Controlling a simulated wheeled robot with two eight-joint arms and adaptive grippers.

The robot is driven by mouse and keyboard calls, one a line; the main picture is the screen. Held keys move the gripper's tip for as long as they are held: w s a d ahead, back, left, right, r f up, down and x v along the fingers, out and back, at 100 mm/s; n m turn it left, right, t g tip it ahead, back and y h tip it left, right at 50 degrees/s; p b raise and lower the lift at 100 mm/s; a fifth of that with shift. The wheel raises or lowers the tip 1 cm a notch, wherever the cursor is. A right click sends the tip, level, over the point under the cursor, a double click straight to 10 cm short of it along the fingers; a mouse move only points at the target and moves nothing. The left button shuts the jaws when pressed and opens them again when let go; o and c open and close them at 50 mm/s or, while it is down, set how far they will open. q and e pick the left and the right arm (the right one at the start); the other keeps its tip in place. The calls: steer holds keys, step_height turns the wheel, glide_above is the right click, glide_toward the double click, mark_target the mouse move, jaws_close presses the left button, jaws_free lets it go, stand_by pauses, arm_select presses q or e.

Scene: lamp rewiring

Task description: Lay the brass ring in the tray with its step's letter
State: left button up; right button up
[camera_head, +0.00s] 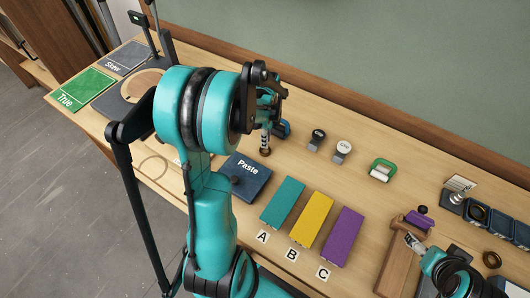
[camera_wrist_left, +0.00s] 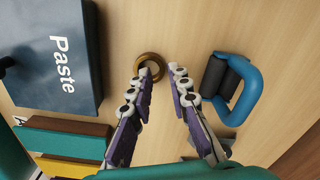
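A brass ring (camera_head: 265,152) lies on the table just below my left gripper (camera_head: 266,132). In the left wrist view the brass ring (camera_wrist_left: 150,64) shows just ahead of the open fingertips (camera_wrist_left: 160,78), nearer the left finger, which overlaps its edge. I cannot tell if they touch. My left gripper is open and empty. My right gripper (camera_head: 414,242) is at lower right, too small to read.
A blue box marked Paste (camera_head: 246,177) is beside the ring. A blue-handled part (camera_wrist_left: 232,90) lies right of my left fingers. A green-handled part (camera_head: 382,169) stands farther right. Another brass ring (camera_head: 492,260) lies at right. Green True (camera_head: 83,91) and grey Skew (camera_head: 122,58) mats are far left.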

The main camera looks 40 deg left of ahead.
arm_select(q)
step_height(320, 180, down, 3)
steer(key=shift+b, duration=0.3)
steer(key=shift+r, duration=0.1)
jaws_close()
steer(key=shift+r, duration=0.15)
